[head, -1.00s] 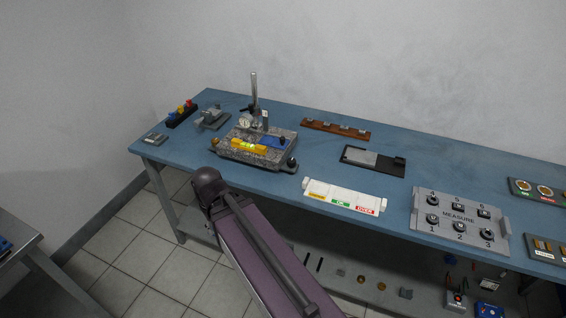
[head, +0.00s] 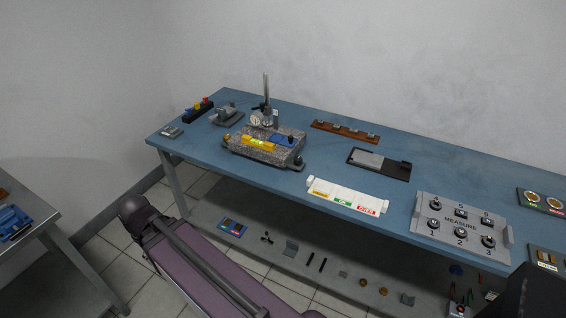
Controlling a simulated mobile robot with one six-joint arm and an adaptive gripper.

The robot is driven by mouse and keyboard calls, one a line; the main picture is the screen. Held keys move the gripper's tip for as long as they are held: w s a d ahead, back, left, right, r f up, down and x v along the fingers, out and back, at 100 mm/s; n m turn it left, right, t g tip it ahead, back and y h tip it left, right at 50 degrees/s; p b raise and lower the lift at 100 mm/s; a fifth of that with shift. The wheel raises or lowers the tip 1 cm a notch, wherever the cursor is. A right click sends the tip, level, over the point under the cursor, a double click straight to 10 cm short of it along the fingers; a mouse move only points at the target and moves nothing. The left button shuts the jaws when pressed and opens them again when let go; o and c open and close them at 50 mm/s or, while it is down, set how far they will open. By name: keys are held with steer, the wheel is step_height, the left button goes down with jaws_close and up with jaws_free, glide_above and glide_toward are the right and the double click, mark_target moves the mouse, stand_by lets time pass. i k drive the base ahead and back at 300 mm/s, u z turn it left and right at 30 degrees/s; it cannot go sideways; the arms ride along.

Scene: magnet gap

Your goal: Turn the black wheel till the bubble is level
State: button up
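A speckled granite plate (head: 268,156) stands on the blue workbench in the head view, left of the middle. A yellow level (head: 258,142) lies on its top; its bubble is too small to read. The black wheel (head: 298,165) is at the plate's right front corner, with nothing touching it. A brass-coloured knob (head: 227,138) shows at the left corner. My gripper is not in view; only my purple arm link and its dark joint show, at the lower left, apart from the plate.
On the granite are a dial gauge stand (head: 266,100) and a blue block (head: 284,140). A white sorting tray (head: 346,197), a dark tray (head: 379,164) and a MEASURE panel (head: 461,224) lie to the right on the blue bench (head: 310,168). Another table (head: 40,238) stands at left.

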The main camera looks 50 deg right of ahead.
mark_target(298, 160)
steer(key=u, duration=0.3)
steer(key=k, duration=1.1)
steer(key=z, duration=1.55)
steer(key=i, duration=0.85)
steer(key=u, duration=0.2)
